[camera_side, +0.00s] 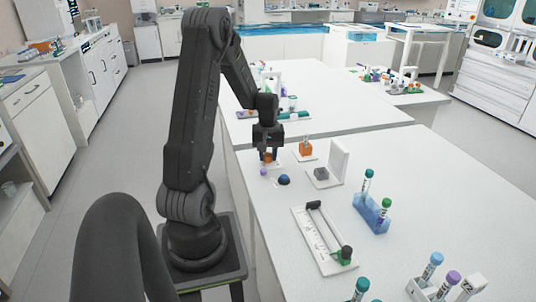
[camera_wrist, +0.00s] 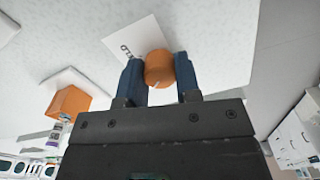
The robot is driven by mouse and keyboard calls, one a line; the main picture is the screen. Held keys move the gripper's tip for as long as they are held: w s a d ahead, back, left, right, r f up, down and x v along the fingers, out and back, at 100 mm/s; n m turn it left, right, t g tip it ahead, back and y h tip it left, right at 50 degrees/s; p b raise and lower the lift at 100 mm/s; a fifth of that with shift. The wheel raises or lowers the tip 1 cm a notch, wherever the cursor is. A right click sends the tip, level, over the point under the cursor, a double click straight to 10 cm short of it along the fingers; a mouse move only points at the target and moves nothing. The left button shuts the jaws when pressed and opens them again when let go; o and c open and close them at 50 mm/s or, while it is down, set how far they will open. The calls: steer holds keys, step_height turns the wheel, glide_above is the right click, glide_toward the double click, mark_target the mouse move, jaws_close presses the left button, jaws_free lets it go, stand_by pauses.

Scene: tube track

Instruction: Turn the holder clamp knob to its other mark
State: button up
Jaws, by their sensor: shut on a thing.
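The orange knob (camera_wrist: 159,67) is round and has a thin pale pointer line on its lower side in the wrist view. My gripper (camera_wrist: 158,75) has its two blue fingers shut on the knob, one on each side. A white plate with dark letters (camera_wrist: 127,44) lies beside the knob, and the letters are partly hidden. In the side view my gripper (camera_side: 267,154) reaches down to the knob (camera_side: 266,157), which shows only as a small orange patch below the fingers. The marks cannot be read there.
An orange block (camera_side: 306,148) stands on a white plate close by; it also shows in the wrist view (camera_wrist: 69,103). A dark blue dome (camera_side: 284,180) and a white upright panel (camera_side: 339,160) are near. A blue tube rack (camera_side: 371,213) and a slider track (camera_side: 322,240) stand toward the front.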

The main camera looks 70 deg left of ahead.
mark_target(268, 153)
steer(key=o, duration=0.9)
step_height(268, 153, up, 14)
steer(key=shift+f, duration=0.1)
stand_by(0.6)
